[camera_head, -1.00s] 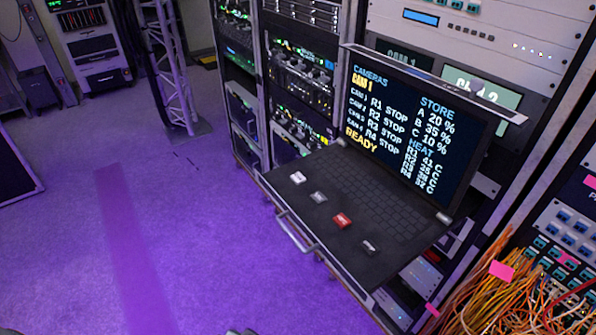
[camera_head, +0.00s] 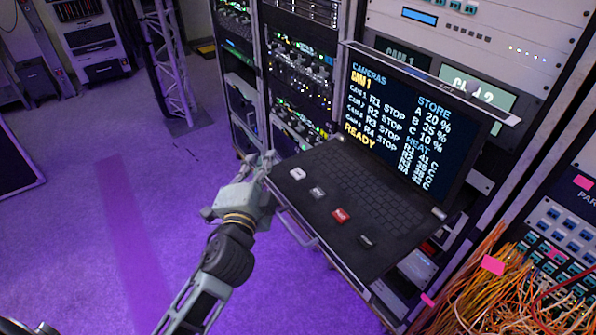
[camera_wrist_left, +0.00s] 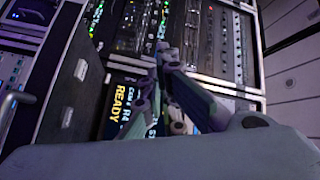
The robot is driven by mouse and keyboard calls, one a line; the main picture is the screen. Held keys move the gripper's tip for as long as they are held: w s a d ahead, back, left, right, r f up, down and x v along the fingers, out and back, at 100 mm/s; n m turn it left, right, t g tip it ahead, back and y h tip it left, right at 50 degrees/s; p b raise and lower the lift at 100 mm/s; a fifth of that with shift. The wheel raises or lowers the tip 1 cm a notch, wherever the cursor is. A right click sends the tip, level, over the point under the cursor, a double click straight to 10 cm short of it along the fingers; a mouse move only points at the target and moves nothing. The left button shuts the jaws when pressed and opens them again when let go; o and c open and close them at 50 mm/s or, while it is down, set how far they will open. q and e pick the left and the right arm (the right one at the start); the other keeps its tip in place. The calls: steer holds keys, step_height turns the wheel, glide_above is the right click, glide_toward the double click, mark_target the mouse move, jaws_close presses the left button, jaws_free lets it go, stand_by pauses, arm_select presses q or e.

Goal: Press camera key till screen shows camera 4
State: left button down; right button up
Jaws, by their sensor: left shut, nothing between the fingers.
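The open laptop-style console's screen (camera_head: 415,125) reads CAMERAS, CAM 1, with R1 to R4 STOP and READY below. Its deck carries a row of keys: a white key (camera_head: 297,174), a grey key (camera_head: 318,192), a red key (camera_head: 340,215) and a dark key (camera_head: 367,241). Their labels are too small to read. My left gripper (camera_head: 268,159) is shut and empty, at the deck's left edge beside the white key, apart from it as far as I can tell. In the left wrist view its fingers (camera_wrist_left: 163,52) cover part of the screen (camera_wrist_left: 125,105).
A drawer handle (camera_head: 295,228) runs along the deck's front edge. Equipment racks (camera_head: 300,75) stand behind. Orange cables (camera_head: 490,300) hang at lower right. A truss post (camera_head: 168,70) stands at back left. The purple-lit floor at left is clear.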

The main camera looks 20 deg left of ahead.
arm_select(q)
steer(key=w+d+r+m+t+h, duration=0.35)
steer(key=d+r+m+h, duration=0.6)
steer(key=r+m, duration=0.45)
steer(key=w+d+m+g+h, duration=0.1)
steer(key=d+m+g+h, duration=0.6)
steer(key=m, duration=0.7)
steer(key=w+f+m+g+y, duration=0.2)
steer(key=w+f+m+g, duration=0.25)
steer(key=f+m, duration=0.45)
steer(key=w+a+f+m+g+y, duration=0.1)
steer(key=a+f+y, duration=0.1)
steer(key=a, duration=0.3)
steer(key=w+a+f+m+g+y, duration=0.1)
steer(key=w+a+y, duration=0.1)
steer(key=a+y, duration=0.2)
steer(key=shift+a+f+m+y, duration=0.3)
steer(key=shift+a+f+y, duration=0.05)
steer(key=shift+a+y, duration=0.1)
arm_select(e)
steer(key=shift+r, duration=0.15)
arm_select(q)
steer(key=shift+f, duration=0.1)
